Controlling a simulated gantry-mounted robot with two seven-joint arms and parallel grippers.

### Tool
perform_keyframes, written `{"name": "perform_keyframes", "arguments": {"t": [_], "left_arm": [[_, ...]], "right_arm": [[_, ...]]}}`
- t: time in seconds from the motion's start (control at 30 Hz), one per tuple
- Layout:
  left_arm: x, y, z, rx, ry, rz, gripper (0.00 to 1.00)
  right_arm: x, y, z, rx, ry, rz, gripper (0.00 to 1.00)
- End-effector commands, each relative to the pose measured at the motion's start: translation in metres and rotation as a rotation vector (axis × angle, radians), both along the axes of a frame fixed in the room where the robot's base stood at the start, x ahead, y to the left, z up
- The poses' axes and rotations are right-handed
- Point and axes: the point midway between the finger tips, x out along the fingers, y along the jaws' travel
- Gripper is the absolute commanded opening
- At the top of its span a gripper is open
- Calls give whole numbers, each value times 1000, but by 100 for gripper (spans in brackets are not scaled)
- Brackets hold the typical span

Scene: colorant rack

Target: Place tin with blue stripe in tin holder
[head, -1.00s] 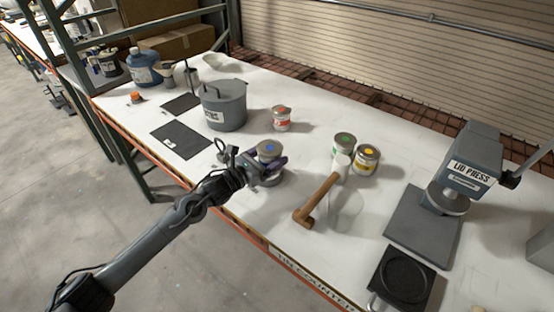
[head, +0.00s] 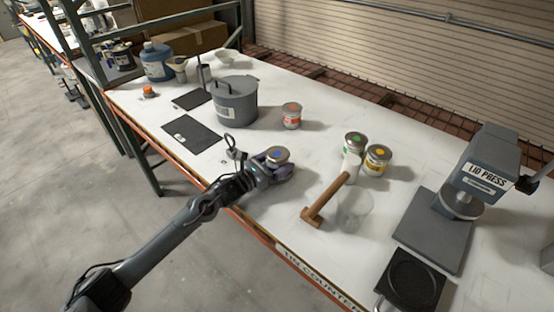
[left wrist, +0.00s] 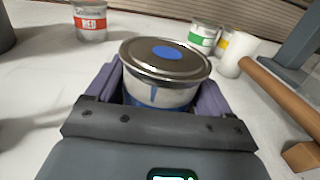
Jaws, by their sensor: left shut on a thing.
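The tin with the blue stripe (head: 278,155) has a grey lid with a blue dot. My left gripper (head: 281,169) is shut around its sides. In the left wrist view the tin (left wrist: 163,72) is upright between the purple fingers (left wrist: 160,98), and its blue band is partly hidden. Whether it touches the table is hard to tell. A black square plate with a round recess (head: 410,281), possibly the tin holder, lies empty at the front right. My right gripper is not in view.
A wooden-handled mallet (head: 328,198) and a clear container (head: 354,210) lie right of the tin. Green-label (head: 354,143) and yellow-label (head: 377,160) tins stand behind them.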

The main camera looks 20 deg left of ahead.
Motion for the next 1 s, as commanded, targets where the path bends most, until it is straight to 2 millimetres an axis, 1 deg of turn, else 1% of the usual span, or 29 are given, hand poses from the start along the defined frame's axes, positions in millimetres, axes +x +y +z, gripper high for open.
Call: {"name": "perform_keyframes", "arguments": {"t": [0.07, 0.27, 0.3, 0.4, 0.6, 0.77, 0.87, 1.0], "left_arm": [[0, 0, 2, 0, -2, 0, 35], [0, 0, -3, 0, -2, 1, 35], [0, 0, -3, 0, 0, 1, 87], [0, 0, -3, 0, 0, 0, 100], [0, 0, -2, 0, 1, 0, 100], [-2, 1, 1, 1, 2, 0, 100], [-12, 8, -1, 3, 2, 1, 100], [-33, 19, -1, 5, 4, 1, 100]], "right_arm": [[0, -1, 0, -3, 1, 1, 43], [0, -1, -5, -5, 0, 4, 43], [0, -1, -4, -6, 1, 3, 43], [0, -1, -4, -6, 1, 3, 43], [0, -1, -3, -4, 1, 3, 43], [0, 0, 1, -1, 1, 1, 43], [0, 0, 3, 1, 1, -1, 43], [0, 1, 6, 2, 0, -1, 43]]}}
